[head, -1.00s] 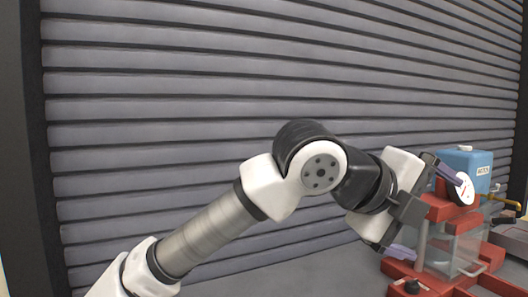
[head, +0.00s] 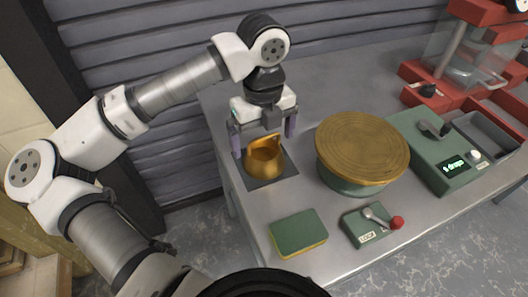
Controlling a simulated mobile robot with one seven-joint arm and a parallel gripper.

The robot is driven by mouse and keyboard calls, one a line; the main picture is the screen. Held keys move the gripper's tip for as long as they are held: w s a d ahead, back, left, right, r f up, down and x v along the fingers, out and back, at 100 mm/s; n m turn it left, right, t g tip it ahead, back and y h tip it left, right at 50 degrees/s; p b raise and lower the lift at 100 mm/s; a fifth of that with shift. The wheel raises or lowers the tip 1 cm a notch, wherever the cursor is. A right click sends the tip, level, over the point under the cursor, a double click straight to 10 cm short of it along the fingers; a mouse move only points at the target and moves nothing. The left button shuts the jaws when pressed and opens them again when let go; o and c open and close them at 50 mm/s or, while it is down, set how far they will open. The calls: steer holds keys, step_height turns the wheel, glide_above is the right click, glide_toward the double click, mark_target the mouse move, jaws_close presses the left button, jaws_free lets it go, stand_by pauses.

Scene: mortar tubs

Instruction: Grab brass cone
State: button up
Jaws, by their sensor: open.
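The brass cone (head: 264,162) is a golden, open-topped vessel with a small projection at its upper right rim. It stands upright on a dark square plate (head: 284,176) near the left end of the table. My gripper (head: 264,147) points down with its two purple fingers spread, one to the left and one to the right of the cone's upper part in the head view. It is open and holds nothing. I cannot tell how far down beside the cone the fingertips reach, or whether they touch it.
A round wooden lid (head: 362,147) on a green tub stands close to the right. A green scale (head: 445,160) and red machine (head: 440,92) stand farther right.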

mark_target(264, 148)
steer(key=shift+w+d+f+p, duration=0.1)
steer(key=shift+f+p, duration=0.15)
steer(key=shift+f, duration=0.75)
steer(key=shift+w+a+f+p, duration=0.1)
steer(key=shift+f+p, duration=0.2)
steer(key=shift+f, duration=0.7)
steer(key=shift+w+d+f+p, duration=0.1)
steer(key=shift+f+p, duration=0.15)
steer(key=shift+f, duration=0.75)
steer(key=shift+c, duration=0.3)
steer(key=c, duration=0.9)
steer(key=shift+r, duration=0.1)
